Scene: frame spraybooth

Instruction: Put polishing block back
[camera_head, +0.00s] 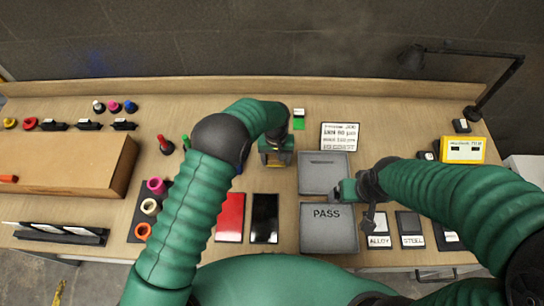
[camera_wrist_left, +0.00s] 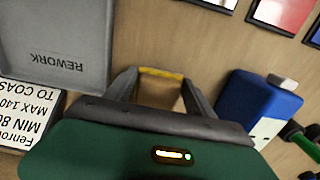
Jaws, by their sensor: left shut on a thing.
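My left gripper (camera_head: 277,158) is over the middle of the bench, left of the upper grey tray. In the left wrist view its two grey fingers (camera_wrist_left: 160,84) are shut on a small tan block with a yellow edge (camera_wrist_left: 161,73), which I take to be the polishing block. The block's lower part is hidden by the gripper body. I cannot tell whether it touches the bench.
The upper grey tray (camera_head: 323,158) reads REWORK in the wrist view; the lower tray (camera_head: 328,213) reads PASS. A blue item (camera_wrist_left: 254,104) stands right of my left gripper in the wrist view. Red (camera_head: 230,212) and black (camera_head: 264,214) panels lie in front. A lamp (camera_head: 490,85) stands right.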

